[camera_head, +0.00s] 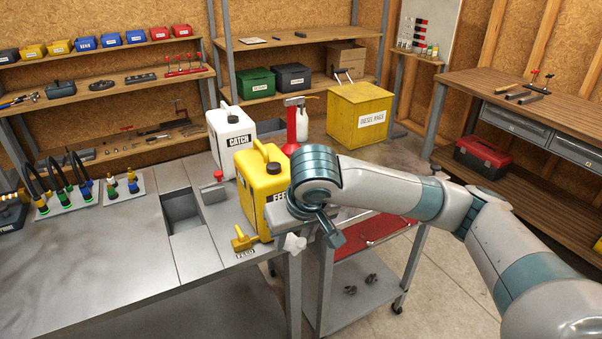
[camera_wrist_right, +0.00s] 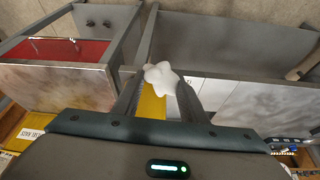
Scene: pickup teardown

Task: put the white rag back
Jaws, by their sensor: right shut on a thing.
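The white rag (camera_head: 294,243) is a small crumpled lump at the tip of my right gripper (camera_head: 305,229), by the workbench's front right corner. In the right wrist view the rag (camera_wrist_right: 163,77) sits between the two fingers of my right gripper (camera_wrist_right: 163,92), which is shut on it. The rag shows just in front of the yellow FEED can (camera_head: 262,185); I cannot tell whether it touches anything below. My left gripper is not in view.
A yellow box labelled for rags (camera_head: 345,118) stands behind the arm. The white CATCH can (camera_head: 232,138), a red-topped tool (camera_head: 291,130) and a yellow fitting (camera_head: 241,240) are near. A red-lined cart (camera_head: 375,231) stands right of the workbench (camera_head: 110,245). The bench's front is clear.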

